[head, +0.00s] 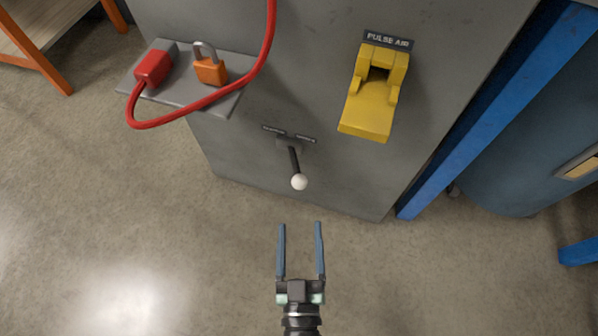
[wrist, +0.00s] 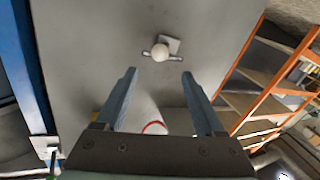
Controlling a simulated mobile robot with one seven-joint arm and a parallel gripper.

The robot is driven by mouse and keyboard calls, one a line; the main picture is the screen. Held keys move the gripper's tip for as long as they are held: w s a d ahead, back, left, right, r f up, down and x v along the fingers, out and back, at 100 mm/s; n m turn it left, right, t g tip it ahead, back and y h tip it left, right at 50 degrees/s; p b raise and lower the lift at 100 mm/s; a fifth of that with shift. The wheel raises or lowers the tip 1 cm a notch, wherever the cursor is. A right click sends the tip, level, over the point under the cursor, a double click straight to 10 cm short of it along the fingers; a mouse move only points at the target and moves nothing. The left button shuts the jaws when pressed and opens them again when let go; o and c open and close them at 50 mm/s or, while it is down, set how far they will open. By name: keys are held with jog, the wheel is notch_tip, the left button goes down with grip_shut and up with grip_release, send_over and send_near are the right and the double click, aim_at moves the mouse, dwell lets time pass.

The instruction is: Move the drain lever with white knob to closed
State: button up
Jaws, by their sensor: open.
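The drain lever is a dark rod with a white knob (head: 299,182) on the front of a grey cabinet (head: 250,150). In the head view it hangs down and slightly right from its pivot, below two small dark labels that are too small to read. My gripper (head: 299,224) is open and empty, below the knob in the head view and apart from it. In the wrist view the white knob (wrist: 160,53) shows beyond the fingertips, roughly centred between them. The knob hides most of the rod there.
A yellow part (head: 371,105) labelled PULSE AIR juts out at upper right. A grey shelf (head: 215,101) holds a red plug (head: 154,68) and an orange padlock (head: 210,70); a red cable (head: 205,107) loops nearby. A blue post (head: 485,115) stands right. Floor around my gripper is clear.

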aim_at(299, 187)
jog(key=w+b, duration=0.5)
jog(key=w, duration=0.5)
jog(key=shift+w+a+f, duration=0.1)
jog(key=shift+w, duration=0.7)
grip_shut()
dwell(0.5)
